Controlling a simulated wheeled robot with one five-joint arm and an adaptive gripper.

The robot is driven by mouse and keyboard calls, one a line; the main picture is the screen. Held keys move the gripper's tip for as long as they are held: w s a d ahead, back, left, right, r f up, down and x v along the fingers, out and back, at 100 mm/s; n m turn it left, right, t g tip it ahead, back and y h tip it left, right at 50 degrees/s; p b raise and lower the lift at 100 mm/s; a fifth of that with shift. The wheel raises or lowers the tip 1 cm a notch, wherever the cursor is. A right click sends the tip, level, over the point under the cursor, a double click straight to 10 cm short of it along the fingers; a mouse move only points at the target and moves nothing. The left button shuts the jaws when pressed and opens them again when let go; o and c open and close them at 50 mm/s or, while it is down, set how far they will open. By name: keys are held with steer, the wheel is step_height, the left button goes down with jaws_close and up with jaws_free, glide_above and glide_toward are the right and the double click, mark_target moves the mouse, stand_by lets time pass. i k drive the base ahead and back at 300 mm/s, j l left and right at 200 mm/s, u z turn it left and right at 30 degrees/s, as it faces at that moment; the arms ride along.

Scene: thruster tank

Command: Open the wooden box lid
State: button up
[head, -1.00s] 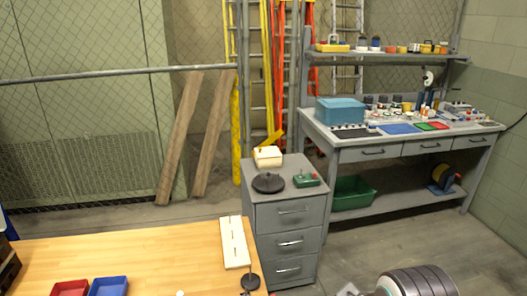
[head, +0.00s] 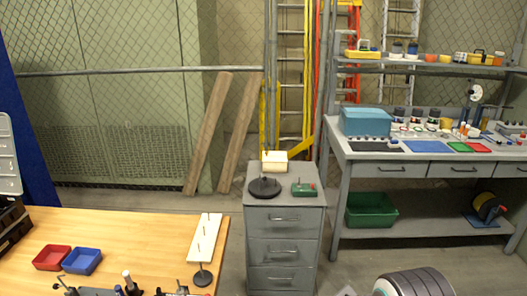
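No box that is clearly wooden with a lid can be made out. A dark brown box-like case (head: 12,228) is cut off by the left edge, on the wooden-topped table; its material and lid are unclear. A small cream block or box (head: 273,162) sits at the back of the grey drawer cabinet; no lid seam can be made out. My gripper is not recognisable in view.
The wooden-topped table (head: 130,235) holds a red tray (head: 52,257), a blue tray (head: 82,261) and a white pegged board (head: 205,238). The grey drawer cabinet (head: 284,250) stands beside it. A workbench (head: 385,157) is at the right. Two planks lean against the fence.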

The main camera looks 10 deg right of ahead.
mark_target(268, 156)
steer(key=i+l+u, duration=0.25)
steer(key=i+l, duration=0.15)
steer(key=l, duration=0.2)
steer(key=i+l+u, duration=0.1)
steer(key=l, duration=0.25)
steer(key=i+l+u, duration=0.25)
steer(key=l, duration=0.45)
steer(key=i+l+u, duration=0.1)
steer(key=i+l, duration=0.15)
steer(key=i+l+u, duration=0.15)
steer(key=l, duration=0.25)
steer(key=i+l+u, duration=0.1)
steer(key=i+l, duration=0.25)
steer(key=i+l+u, duration=0.15)
steer(key=l, duration=0.3)
steer(key=i+l+u, duration=0.1)
steer(key=i+l, duration=0.15)
steer(key=l, duration=0.15)
